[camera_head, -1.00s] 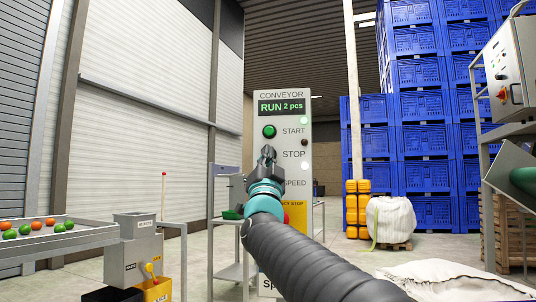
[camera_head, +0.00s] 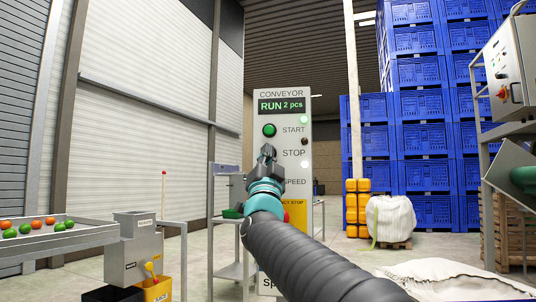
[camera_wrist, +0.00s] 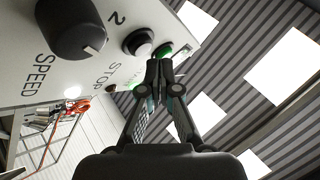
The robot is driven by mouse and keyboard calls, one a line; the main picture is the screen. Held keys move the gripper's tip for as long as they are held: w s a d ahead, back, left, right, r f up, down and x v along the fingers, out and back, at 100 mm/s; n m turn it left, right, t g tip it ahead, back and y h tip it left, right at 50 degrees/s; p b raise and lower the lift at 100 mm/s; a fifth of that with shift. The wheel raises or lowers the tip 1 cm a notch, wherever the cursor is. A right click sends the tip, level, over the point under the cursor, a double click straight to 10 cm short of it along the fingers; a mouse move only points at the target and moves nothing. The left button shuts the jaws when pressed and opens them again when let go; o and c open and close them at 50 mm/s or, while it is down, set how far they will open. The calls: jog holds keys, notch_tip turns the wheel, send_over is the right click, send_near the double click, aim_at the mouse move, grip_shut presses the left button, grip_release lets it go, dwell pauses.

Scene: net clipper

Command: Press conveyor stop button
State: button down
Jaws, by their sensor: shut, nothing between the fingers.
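The grey conveyor control panel (camera_head: 262,180) stands upright ahead in the head view; its display (camera_head: 282,106) reads RUN 2 pcs. The green start button (camera_head: 269,130) is clear above my gripper (camera_head: 268,152). The spot left of the STOP label (camera_head: 295,153) is covered by my gripper in the head view.
A tray of green and orange fruit (camera_head: 60,240) is at the left, beside a grey chute (camera_head: 138,245). Blue crates (camera_head: 430,140) are stacked at the back right. A white sack (camera_head: 390,218) and yellow canisters (camera_head: 357,208) stand behind the panel. A metal machine is at right.

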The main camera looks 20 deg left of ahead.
jog(key=shift+w, duration=0.1)
jog(key=shift+w, duration=0.3)
jog(key=shift+w+a+p, duration=0.15)
jog(key=shift+w+p, duration=0.15)
jog(key=shift+w, duration=0.15)
dwell(0.9)
jog(key=shift+s, duration=0.15)
jog(key=shift+s+b, duration=0.65)
jog(key=shift+s, duration=0.05)
jog(key=s+b, duration=0.1)
jog(key=s, duration=0.1)
jog(key=s+d+b, duration=0.1)
jog(key=s, duration=0.2)
jog(key=shift+b, duration=0.4)
